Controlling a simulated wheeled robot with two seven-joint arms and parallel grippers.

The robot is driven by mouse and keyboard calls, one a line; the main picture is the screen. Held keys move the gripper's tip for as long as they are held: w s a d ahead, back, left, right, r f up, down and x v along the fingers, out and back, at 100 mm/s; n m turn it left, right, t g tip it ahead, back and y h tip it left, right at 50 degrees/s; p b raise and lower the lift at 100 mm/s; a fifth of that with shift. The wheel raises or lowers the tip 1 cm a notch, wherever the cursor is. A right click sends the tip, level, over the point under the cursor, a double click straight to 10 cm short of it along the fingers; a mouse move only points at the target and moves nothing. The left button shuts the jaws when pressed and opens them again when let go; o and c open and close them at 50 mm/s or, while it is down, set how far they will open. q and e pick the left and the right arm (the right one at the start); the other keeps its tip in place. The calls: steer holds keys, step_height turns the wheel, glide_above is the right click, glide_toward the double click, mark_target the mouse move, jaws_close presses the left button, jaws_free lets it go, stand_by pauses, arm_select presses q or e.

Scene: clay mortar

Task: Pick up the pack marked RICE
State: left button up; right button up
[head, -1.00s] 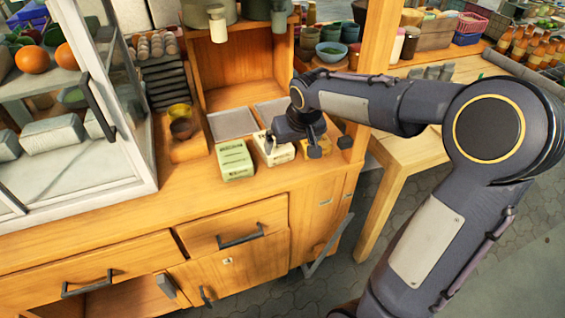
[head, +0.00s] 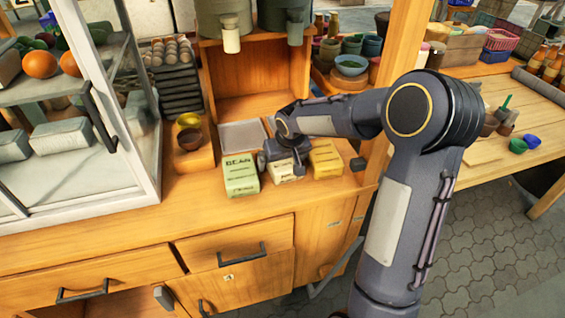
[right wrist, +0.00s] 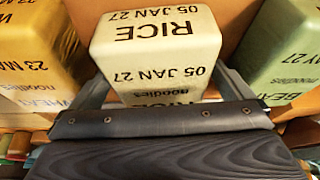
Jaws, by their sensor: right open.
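The white pack marked RICE (right wrist: 155,40) is in the middle of the right wrist view, its print upside down. It also shows in the head view (head: 284,176), lying on the wooden counter between two other packs and partly hidden by my right gripper. My right gripper (head: 286,162) is over it, open, with one finger on each side of the pack in the wrist view. I cannot tell whether the fingers touch it. My left gripper is not in view.
A green pack (head: 240,176) lies close on the left and a yellow pack (head: 325,158) close on the right. Behind are a grey plate (head: 242,135) and a wooden box with brown and yellow cups (head: 189,138). A glass cabinet (head: 75,165) stands at the left.

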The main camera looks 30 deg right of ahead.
steer(key=c, duration=1.1)
steer(key=shift+r, duration=0.1)
